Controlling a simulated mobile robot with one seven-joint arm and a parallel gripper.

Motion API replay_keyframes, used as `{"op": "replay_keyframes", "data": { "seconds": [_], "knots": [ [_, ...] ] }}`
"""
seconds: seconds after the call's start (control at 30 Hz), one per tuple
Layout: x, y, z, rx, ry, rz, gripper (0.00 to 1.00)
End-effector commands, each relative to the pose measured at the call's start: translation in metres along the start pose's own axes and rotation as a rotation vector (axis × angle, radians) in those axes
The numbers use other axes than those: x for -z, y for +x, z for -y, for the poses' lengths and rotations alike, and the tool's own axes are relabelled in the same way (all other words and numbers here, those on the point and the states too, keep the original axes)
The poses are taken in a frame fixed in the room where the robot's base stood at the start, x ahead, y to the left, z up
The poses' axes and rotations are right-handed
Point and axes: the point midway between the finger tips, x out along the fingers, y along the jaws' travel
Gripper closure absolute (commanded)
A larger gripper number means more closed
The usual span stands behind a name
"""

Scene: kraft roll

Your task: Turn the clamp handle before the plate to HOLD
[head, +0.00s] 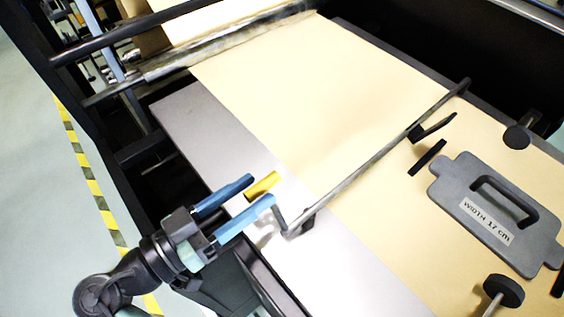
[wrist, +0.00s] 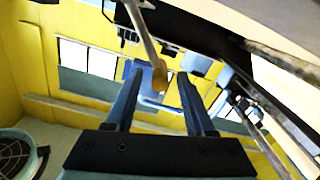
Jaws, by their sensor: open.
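The clamp bar (head: 365,172) runs diagonally across the brown paper. At its near end is a bent crank with a yellow handle grip (head: 262,186). My gripper (head: 260,190) has two blue fingers, open, with the yellow grip between or just beyond their tips. In the wrist view the grip (wrist: 159,76) shows between the fingertips on a pale rod; I cannot tell whether either finger touches it. The grey plate marked "WIDTH 17 cm" (head: 541,238) lies on the paper at the right. No HOLD mark is readable.
The brown paper (head: 290,90) runs over a pale metal table (head: 190,130) from the rollers (head: 220,42) at the top. Dark knobs (head: 517,136) stand near the plate. A dark machine frame edges the left; floor with a yellow-black stripe (head: 85,165) lies beyond it.

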Motion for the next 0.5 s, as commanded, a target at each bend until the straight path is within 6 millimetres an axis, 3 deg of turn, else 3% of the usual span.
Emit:
{"op": "replay_keyframes", "data": {
  "seconds": [0.2, 0.5],
  "knots": [
    [0.002, 0.042, -0.002, -0.003, -0.003, 0.002, 0.45],
    [0.0, 0.064, 0.0, 0.0, -0.001, 0.002, 0.45]
  ]
}}
